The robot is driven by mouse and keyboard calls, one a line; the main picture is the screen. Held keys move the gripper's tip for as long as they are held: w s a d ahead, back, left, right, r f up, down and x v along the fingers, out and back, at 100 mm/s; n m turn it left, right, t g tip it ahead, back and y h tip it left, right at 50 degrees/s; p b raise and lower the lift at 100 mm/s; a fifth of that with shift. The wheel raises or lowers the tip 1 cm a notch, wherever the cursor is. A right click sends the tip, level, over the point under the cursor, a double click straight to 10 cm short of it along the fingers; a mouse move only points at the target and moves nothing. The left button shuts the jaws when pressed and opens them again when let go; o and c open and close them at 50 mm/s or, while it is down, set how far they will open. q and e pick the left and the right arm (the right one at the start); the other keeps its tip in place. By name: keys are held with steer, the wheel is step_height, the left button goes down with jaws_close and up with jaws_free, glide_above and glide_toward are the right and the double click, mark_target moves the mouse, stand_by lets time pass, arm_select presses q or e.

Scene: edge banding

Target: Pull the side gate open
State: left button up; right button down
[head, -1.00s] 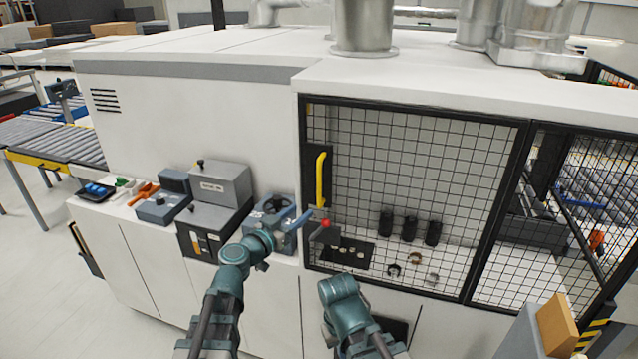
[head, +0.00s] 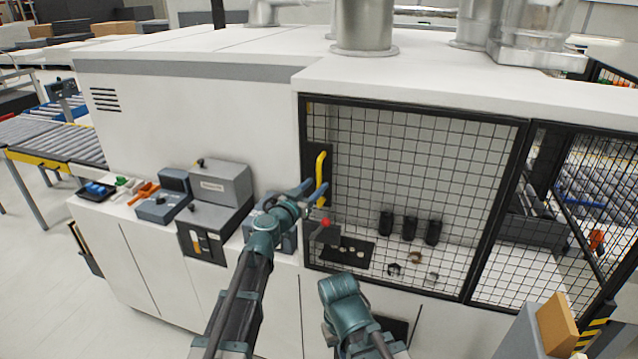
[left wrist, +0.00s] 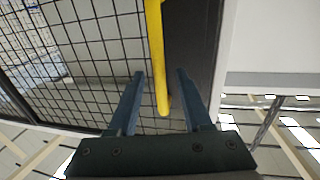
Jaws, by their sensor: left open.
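The side gate (head: 420,150) is a black-framed wire mesh panel on the front of the white machine, and it looks shut. Its yellow handle (head: 320,172) stands upright on a black plate at the gate's left edge. My left gripper (head: 314,190) is open at the lower end of the handle. In the left wrist view the yellow handle (left wrist: 158,60) runs down between the two open fingers (left wrist: 160,75), with a gap visible on each side. My right arm shows at the bottom middle, but its gripper cannot be made out.
A red knob (head: 325,223) on a dark block sits just below the handle. Grey control boxes (head: 218,183) stand on the ledge to the left. Behind the mesh are several black cylinders (head: 409,228). A brown box (head: 557,325) is at the lower right.

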arm_select(q)
steer(key=shift+x, duration=1.4)
jaws_close()
stand_by(0.5)
